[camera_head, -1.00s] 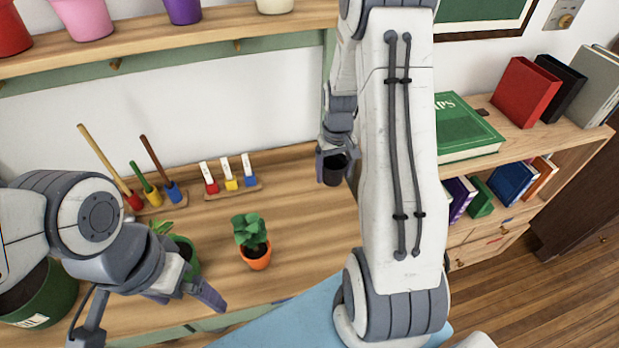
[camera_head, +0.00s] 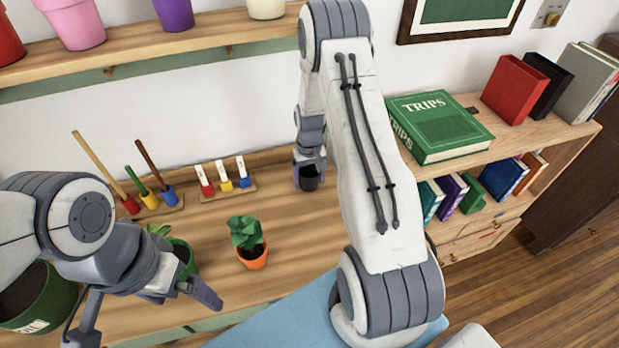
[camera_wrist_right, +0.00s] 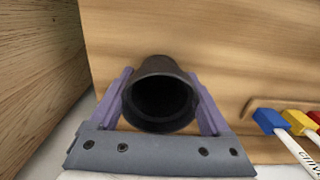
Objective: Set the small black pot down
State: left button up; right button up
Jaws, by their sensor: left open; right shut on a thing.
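The small black pot (camera_head: 309,181) is between the fingers of my right gripper (camera_head: 310,166), over the back right part of the wooden table (camera_head: 210,260). In the right wrist view the pot (camera_wrist_right: 160,98) is empty, with its round opening facing the camera and a purple finger on each side. The right gripper (camera_wrist_right: 160,105) is shut on it. I cannot tell whether its base touches the table. My left gripper (camera_head: 190,290) is open and empty at the table's front left, near a green pot (camera_head: 184,258) that it partly hides.
A small orange pot with a plant (camera_head: 252,257) stands mid-table. Left of the black pot are a rack with red, yellow and blue pieces (camera_head: 226,188) and a rack of long-handled tools (camera_head: 150,201). A bookshelf (camera_head: 545,130) is at the right. Bare wood surrounds the black pot.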

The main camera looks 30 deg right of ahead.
jog(key=shift+f, duration=0.15)
jog(key=o, duration=1.2)
jog(key=shift+c, duration=0.2)
notch_tip(320, 180, up, 8)
jog(key=shift+b, duration=0.4)
jog(key=shift+f, duration=0.1)
